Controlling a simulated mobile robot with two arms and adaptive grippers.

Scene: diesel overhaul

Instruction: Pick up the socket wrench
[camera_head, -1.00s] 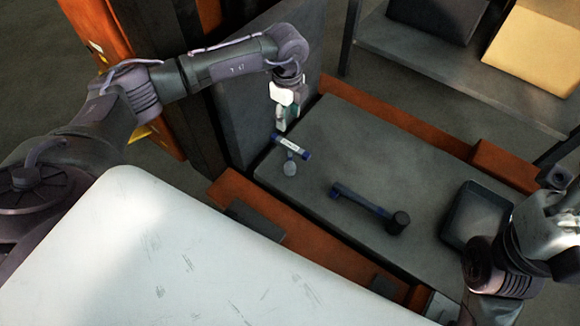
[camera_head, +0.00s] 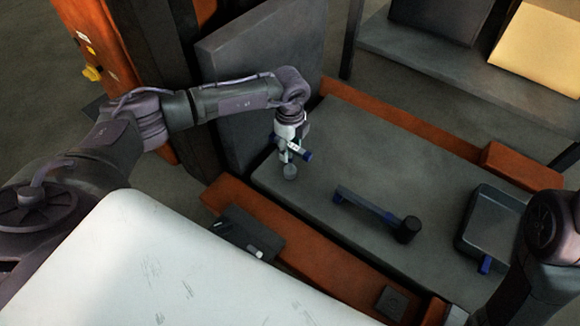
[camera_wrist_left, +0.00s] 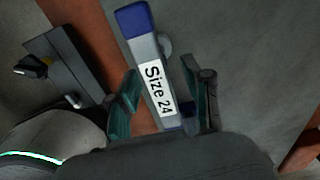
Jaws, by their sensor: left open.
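The socket wrench, a T-shaped tool, has a grey bar with blue ends (camera_head: 307,155) and a round grey socket end. It is on the grey bench top, near its left end. In the left wrist view the wrench (camera_wrist_left: 155,85) shows a white label reading "Size 24". My left gripper (camera_head: 288,154) is right at the bar, pointing down. In the left wrist view my left gripper (camera_wrist_left: 164,100) is open, with one green-padded finger on each side of the bar. Contact cannot be made out. My right gripper is out of view.
A dark hammer-like tool (camera_head: 370,207) with blue bands lies mid-bench. A dark tray (camera_head: 461,238) with a blue-ended item stands to the right. An orange ledge (camera_head: 320,255) with a dark holder (camera_head: 240,232) runs along the near side. A dark panel (camera_head: 240,100) rises at left.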

